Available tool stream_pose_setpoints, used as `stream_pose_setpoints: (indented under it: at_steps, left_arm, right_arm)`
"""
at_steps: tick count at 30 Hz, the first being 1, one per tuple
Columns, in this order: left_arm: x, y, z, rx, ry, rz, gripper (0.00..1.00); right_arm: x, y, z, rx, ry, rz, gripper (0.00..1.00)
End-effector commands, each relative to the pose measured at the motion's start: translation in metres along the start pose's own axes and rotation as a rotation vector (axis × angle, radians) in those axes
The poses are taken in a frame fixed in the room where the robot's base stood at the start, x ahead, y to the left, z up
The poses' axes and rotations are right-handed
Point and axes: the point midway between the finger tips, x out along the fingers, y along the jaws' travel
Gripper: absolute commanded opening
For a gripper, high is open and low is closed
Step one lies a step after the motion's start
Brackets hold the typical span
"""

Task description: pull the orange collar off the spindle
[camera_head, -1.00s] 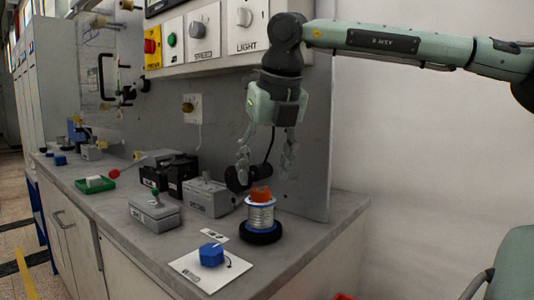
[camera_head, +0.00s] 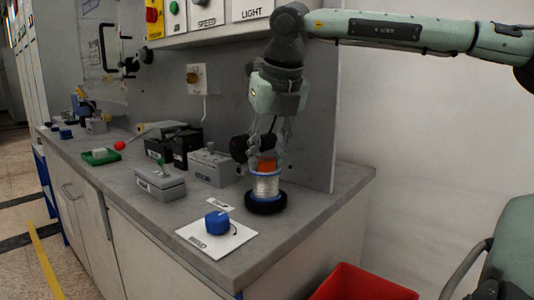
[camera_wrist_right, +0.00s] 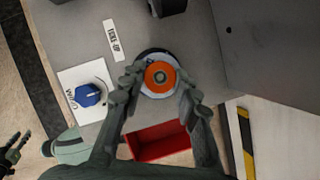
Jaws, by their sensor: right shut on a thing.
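The orange collar (camera_head: 267,163) sits on top of the spindle (camera_head: 265,185), a silver wire-wound reel with blue rims on a round black base. My right gripper (camera_head: 268,155) points straight down from above, with its fingers on both sides of the collar and shut on it. In the right wrist view the collar (camera_wrist_right: 160,77) shows as an orange ring around the spindle's centre, between the fingertips. The collar is still at the spindle's top, and the fingers partly cover it in the head view. A dark gripper, apparently my left (camera_wrist_right: 14,147), shows small at the wrist view's left edge.
A blue knob (camera_head: 217,222) on a white card stands in front of the spindle. Grey boxes (camera_head: 213,167) and a black block stand behind it to the left. A grey wall panel rises close behind. A red bin (camera_head: 365,283) is below the counter's right end.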

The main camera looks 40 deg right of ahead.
Motion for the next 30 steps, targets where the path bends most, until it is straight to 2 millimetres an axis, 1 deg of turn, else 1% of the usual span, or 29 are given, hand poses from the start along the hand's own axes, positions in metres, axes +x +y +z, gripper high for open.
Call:
stream_pose_setpoints:
  at_steps: [1,2,9,14,30]
  left_arm:
    - [0.0,0.0,0.0,0.001,0.0,0.0,0.31]
    - [0.0,0.0,0.0,0.001,-0.001,0.0,0.31]
    - [0.0,0.0,0.0,0.001,-0.001,0.001,0.31]
    - [0.001,0.001,0.003,0.001,-0.007,0.001,0.31]
    - [-0.007,-0.002,-0.002,0.0,-0.001,0.0,0.31]
  right_arm:
    - [0.0,0.0,0.0,0.0,-0.001,0.0,0.04]
    - [0.0,0.0,0.0,0.0,-0.001,0.0,0.3]
    - [0.0,0.0,0.0,0.0,-0.001,0.0,0.0]
    - [-0.001,0.0,0.001,0.0,-0.001,0.0,0.0]
    - [-0.012,0.0,0.005,0.0,-0.001,0.0,0.0]
